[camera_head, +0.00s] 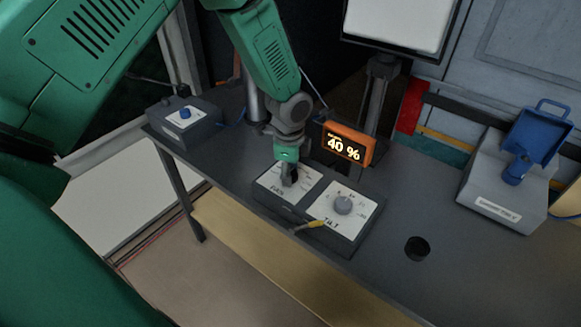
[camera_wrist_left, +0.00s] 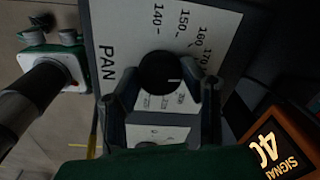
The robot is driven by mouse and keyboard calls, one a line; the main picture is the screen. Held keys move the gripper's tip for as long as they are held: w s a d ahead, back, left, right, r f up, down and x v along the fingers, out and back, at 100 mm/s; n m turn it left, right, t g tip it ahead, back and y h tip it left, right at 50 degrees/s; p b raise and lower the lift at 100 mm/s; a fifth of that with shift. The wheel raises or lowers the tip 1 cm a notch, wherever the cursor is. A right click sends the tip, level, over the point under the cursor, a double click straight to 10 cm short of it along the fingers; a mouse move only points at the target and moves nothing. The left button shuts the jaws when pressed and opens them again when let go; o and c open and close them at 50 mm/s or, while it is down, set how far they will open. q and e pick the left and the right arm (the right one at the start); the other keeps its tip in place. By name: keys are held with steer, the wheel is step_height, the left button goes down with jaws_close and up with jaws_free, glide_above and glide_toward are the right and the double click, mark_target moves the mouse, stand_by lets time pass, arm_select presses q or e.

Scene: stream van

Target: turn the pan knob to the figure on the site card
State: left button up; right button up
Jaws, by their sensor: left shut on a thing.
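The pan panel (camera_head: 270,189) is a white plate on a grey control box on the bench. Its dark round pan knob (camera_wrist_left: 158,72) shows in the left wrist view, with a small pale mark on its lower right. My left gripper (camera_head: 289,182) reaches down onto this panel and hides the knob in the head view. In the left wrist view its two fingers (camera_wrist_left: 160,95) are shut on the knob from either side. No site card can be made out.
A tilt panel (camera_head: 357,220) with a grey knob sits beside the pan panel. An orange display (camera_head: 346,145) behind reads 40 %. A small box with a blue knob (camera_head: 185,113) stands at left, a black cylinder (camera_head: 418,248) at right. A grey case (camera_head: 503,205) stands far right.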

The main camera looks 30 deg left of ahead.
mark_target(293, 173)
arm_select(q)
steer(key=n+p, duration=0.1)
steer(key=n, duration=0.2)
steer(key=shift+w+r+n, duration=0.1)
steer(key=shift+n, duration=0.2)
steer(key=shift+w+n+p, duration=0.1)
steer(key=shift+n+p, duration=0.5)
steer(key=shift+n, duration=1.4)
steer(key=o, duration=1.1)
steer(key=shift+o, duration=0.2)
steer(key=shift+r, duration=0.3)
step_height(293, 173, up, 11)
steer(key=shift+d, duration=0.35)
